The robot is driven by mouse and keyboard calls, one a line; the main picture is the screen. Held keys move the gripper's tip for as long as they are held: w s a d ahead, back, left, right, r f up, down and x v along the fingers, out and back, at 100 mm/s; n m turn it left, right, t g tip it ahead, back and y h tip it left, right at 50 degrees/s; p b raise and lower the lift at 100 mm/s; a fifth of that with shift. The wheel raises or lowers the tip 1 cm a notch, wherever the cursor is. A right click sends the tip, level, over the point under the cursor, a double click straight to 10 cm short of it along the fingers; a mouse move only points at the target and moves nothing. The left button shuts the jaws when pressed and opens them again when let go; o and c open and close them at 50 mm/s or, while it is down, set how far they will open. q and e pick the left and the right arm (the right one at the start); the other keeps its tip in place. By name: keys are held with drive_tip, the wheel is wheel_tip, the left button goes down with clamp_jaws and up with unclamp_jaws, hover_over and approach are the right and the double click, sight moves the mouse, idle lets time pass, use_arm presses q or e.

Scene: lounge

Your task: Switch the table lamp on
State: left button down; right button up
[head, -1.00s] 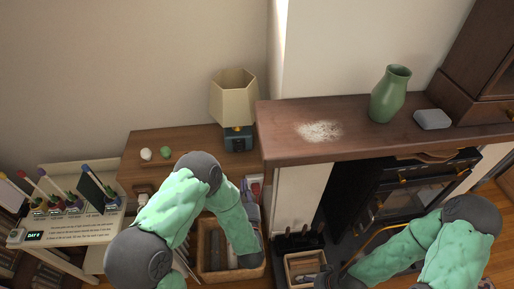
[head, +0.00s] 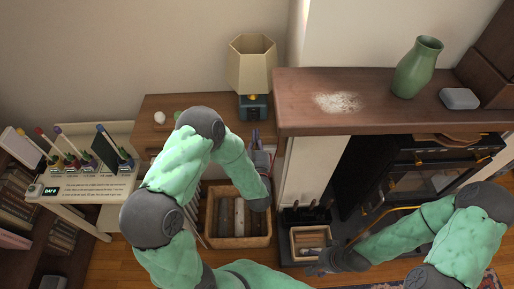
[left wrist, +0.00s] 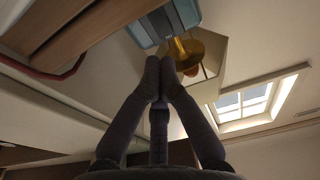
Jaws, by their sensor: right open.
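The table lamp (head: 250,64) has a beige faceted shade and a blue base (head: 254,107) with a small brass part on its front. It stands at the back right of the wooden cabinet, and its shade shows no glow. In the left wrist view the blue base (left wrist: 152,27), the brass part (left wrist: 180,48) and the shade (left wrist: 212,75) are seen from below. My left gripper (head: 256,140) points up in front of the lamp. Its fingertips (left wrist: 160,66) are together and empty, close to the brass part; contact cannot be told. My right gripper (head: 322,266) is low at right, open.
The mantel shelf (head: 385,114) stands right of the lamp, holding a green vase (head: 417,68). Below are a wooden crate (head: 262,239) with logs and a smaller box (head: 296,256).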

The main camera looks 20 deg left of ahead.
sight(255, 114)
use_arm(q)
drive_tip(key=b+x, duration=0.1)
drive_tip(key=x, duration=0.5)
drive_tip(key=shift+w+b, duration=0.3)
drive_tip(key=shift+b, duration=0.1)
drive_tip(key=shift+a, duration=0.1)
drive_tip(key=shift+r, duration=0.1)
